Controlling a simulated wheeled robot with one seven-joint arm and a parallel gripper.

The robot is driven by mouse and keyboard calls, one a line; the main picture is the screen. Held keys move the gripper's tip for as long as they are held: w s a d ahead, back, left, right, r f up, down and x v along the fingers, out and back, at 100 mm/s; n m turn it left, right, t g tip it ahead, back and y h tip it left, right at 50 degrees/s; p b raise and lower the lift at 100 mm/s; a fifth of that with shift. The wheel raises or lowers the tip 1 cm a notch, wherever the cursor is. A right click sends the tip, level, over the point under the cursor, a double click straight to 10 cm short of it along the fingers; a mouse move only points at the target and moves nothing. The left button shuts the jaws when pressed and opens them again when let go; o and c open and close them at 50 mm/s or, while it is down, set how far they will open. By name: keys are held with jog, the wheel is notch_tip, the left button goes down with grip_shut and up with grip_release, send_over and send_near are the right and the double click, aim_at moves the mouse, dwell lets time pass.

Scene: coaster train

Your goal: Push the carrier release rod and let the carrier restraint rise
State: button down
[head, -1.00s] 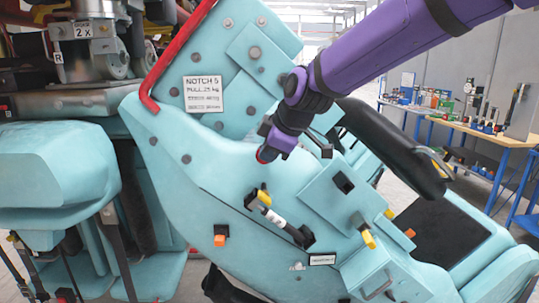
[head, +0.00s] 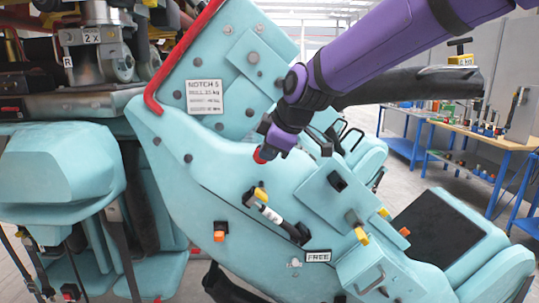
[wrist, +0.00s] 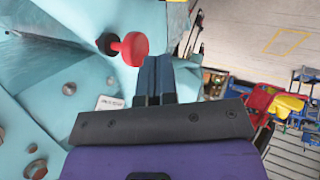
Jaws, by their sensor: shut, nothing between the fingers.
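The teal carrier (head: 235,165) fills the middle of the head view. Its black restraint bar (head: 400,86) stands nearly level, reaching right over the dark seat pad. A small plate (head: 318,257) on the carrier reads FREE. My fingers are shut together and empty, close beside the knob. Whether they touch it I cannot tell.
A red bent bar (head: 158,85) runs along the carrier's upper left edge. A yellow-ended lever (head: 270,212) lies low on the carrier's side. Blue-legged workbenches (head: 470,135) stand at the back right, with open floor between.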

jog(key=v, duration=0.8)
jog(key=shift+r, duration=0.2)
jog(key=shift+s+d, duration=0.1)
jog(key=shift+d, duration=0.05)
jog(key=s+d+f+m+h, duration=0.2)
jog(key=s+d+f+m, duration=0.1)
jog(key=s+d+m, duration=0.5)
jog(key=s+d+f+m+h, duration=0.2)
jog(key=s+d+f+m, duration=0.2)
jog(key=s+d+m, duration=0.4)
jog(key=s+d, duration=0.7)
jog(key=s, duration=0.1)
jog(key=shift+d+f+m+g+h, duration=0.15)
jog(key=shift+f+m+g+h, duration=0.15)
jog(key=shift+m, duration=0.1)
